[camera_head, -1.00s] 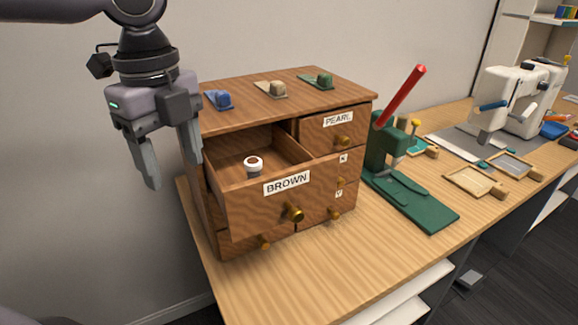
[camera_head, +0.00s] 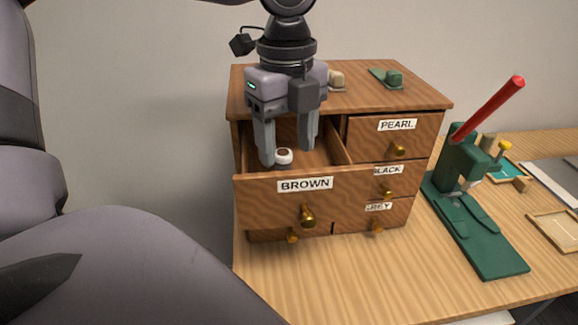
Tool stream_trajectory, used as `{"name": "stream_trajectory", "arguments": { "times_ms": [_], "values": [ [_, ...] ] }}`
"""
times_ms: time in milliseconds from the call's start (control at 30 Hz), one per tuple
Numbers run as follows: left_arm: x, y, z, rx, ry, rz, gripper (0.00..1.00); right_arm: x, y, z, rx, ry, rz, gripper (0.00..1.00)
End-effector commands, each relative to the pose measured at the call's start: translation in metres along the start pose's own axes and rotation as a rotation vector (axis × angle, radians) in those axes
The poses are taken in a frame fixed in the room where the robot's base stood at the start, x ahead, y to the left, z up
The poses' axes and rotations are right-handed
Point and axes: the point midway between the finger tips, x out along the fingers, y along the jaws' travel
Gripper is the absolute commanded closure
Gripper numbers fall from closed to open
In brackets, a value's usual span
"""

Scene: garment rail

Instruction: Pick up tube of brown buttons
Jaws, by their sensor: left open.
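The tube of brown buttons (camera_head: 284,156) stands in the open drawer labelled BROWN (camera_head: 265,208). Its white rim and dark brown top show; its lower part is hidden behind the drawer front. My left gripper (camera_head: 288,157) is open and points down into the drawer. One finger shows to the left of the tube and the other to its right, with the tube's top near the fingertips' height in the picture. I cannot tell whether either finger touches it. My right gripper is not in view.
The wooden cabinet (camera_head: 425,98) has closed drawers labelled PEARL, BLACK and GREY. A beige item (camera_head: 337,80) and a green item (camera_head: 393,79) sit on its top. A green press (camera_head: 470,205) with a red handle stands to the right. The table front (camera_head: 350,275) is clear.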

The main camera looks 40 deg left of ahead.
Motion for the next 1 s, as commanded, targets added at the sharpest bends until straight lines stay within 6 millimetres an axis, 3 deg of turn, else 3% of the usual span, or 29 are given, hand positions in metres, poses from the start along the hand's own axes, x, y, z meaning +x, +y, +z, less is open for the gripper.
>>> {"name": "stream_trajectory", "arguments": {
  "times_ms": [333, 667, 833, 867, 1000],
  "values": [
    [0.045, 0.004, 0.005, -0.001, 0.002, 0.002, 0.40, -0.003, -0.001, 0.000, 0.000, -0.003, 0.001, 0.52],
    [0.052, 0.003, 0.006, -0.002, 0.001, -0.003, 0.40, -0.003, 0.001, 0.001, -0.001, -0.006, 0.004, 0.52],
    [0.051, 0.003, 0.006, -0.002, 0.000, -0.003, 0.96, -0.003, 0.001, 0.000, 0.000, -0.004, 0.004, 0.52],
    [0.051, 0.003, 0.006, -0.002, 0.000, -0.003, 1.00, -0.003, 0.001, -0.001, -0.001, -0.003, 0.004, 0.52],
    [0.051, 0.003, 0.006, -0.002, 0.000, -0.003, 1.00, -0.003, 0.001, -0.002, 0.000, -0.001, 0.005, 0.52]
  ]
}}
